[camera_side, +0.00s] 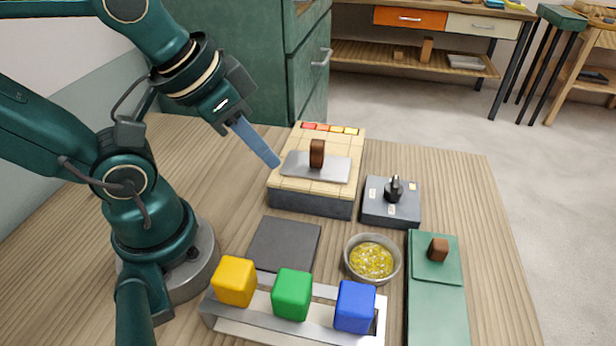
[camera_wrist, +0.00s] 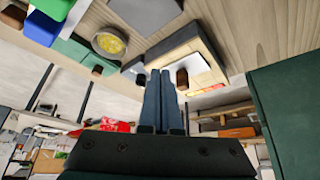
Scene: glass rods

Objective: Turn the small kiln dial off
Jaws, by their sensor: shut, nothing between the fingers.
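The small kiln (camera_side: 312,200) is a block of pale bricks on a dark base, with a grey metal plate and an upright brown handle on top. It also shows in the wrist view (camera_wrist: 205,55). The dial (camera_side: 394,190) is a black knob on a dark grey control box (camera_side: 374,217) to the right of the kiln, with small pale labels around it. My gripper (camera_side: 275,162) is shut and empty, its blue fingers together, near the left edge of the kiln's top. In the wrist view the shut fingers (camera_wrist: 158,72) cover part of the area beside the kiln.
A bowl of yellow bits (camera_side: 371,260), a dark flat slab (camera_side: 284,245) and a rack (camera_side: 240,328) holding yellow, green and blue blocks stand in front. A green box with a brown knob (camera_side: 437,290) is at right. Bare wood lies right of the control box.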

